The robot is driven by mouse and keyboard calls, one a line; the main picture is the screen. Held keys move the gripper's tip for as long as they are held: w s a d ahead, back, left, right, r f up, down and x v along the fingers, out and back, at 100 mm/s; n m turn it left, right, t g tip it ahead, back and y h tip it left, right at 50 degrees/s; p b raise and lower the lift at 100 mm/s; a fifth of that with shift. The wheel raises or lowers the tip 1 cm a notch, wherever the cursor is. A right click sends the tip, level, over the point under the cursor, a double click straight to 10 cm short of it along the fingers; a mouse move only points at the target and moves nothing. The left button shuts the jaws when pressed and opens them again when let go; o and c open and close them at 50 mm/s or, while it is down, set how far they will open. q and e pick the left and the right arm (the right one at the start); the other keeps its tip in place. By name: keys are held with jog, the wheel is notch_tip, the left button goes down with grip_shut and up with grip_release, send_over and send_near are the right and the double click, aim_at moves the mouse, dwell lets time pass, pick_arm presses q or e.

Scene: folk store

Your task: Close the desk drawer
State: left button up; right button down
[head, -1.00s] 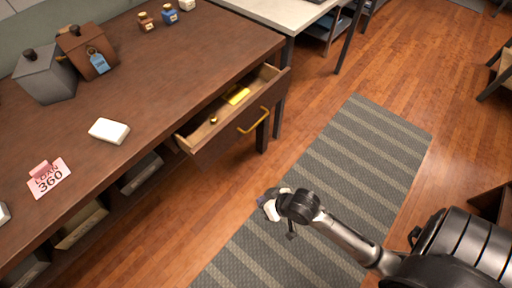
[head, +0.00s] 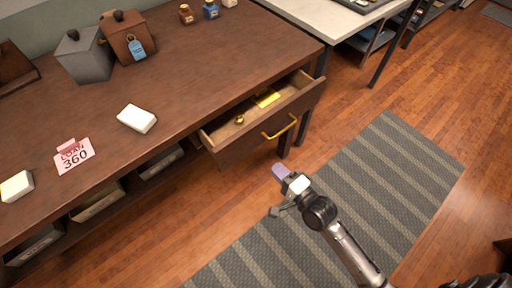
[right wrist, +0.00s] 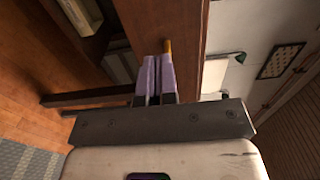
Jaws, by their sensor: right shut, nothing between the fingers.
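The desk drawer (head: 262,118) is pulled out of the brown wooden desk (head: 190,80), with a yellow bar and a small round gold item inside. Its gold handle (head: 281,126) is on the front panel. My right gripper (head: 279,170) is shut and empty, below and in front of the drawer front, apart from it in the head view. In the right wrist view the purple fingertips (right wrist: 155,75) are together, pointing at the drawer's brown front, with the gold handle (right wrist: 168,47) just beyond them. My left gripper is out of view.
A grey box (head: 84,58), a brown box (head: 127,42), white blocks (head: 137,118) and a pink card reading 360 (head: 74,156) sit on the desk. A striped rug (head: 400,160) covers the floor in front. A light table (head: 330,18) stands beyond the desk.

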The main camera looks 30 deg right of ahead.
aim_at(251, 142)
jog(key=b+x, duration=0.3)
jog(key=x, duration=0.6)
jog(key=shift+w+a+f, duration=0.1)
jog(key=shift+w, duration=0.2)
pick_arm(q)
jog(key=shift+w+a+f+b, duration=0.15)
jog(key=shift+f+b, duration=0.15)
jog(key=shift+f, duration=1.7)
pick_arm(e)
jog(key=shift+w+a, duration=0.1)
jog(key=shift+w, duration=0.4)
